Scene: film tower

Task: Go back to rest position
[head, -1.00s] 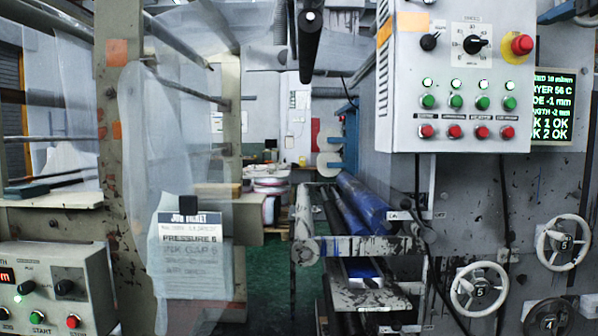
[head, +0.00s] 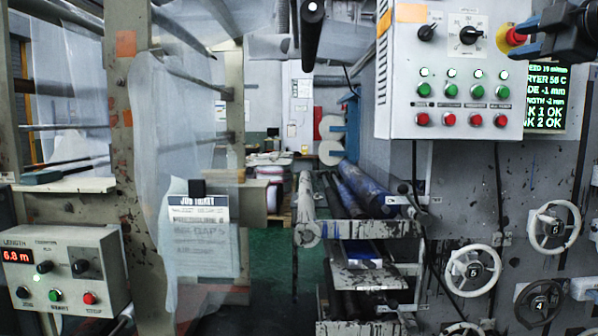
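My gripper (head: 516,40) is at the top right, dark with bluish fingers pointing left. Its two fingers look apart, one above the other. It is in front of the upper right corner of the grey control box (head: 400,100) and partly covers the red knob (head: 515,37) on its yellow base. I cannot tell whether a finger touches the knob. Nothing shows held between the fingers. The rest of my arm is outside the picture.
A green-lettered display (head: 546,97) is right of the control box. White handwheels (head: 473,271) stick out below. A small control box (head: 62,268) is at lower left, with a job ticket (head: 198,215) on hanging film nearby. Green floor (head: 268,265) shows in the middle.

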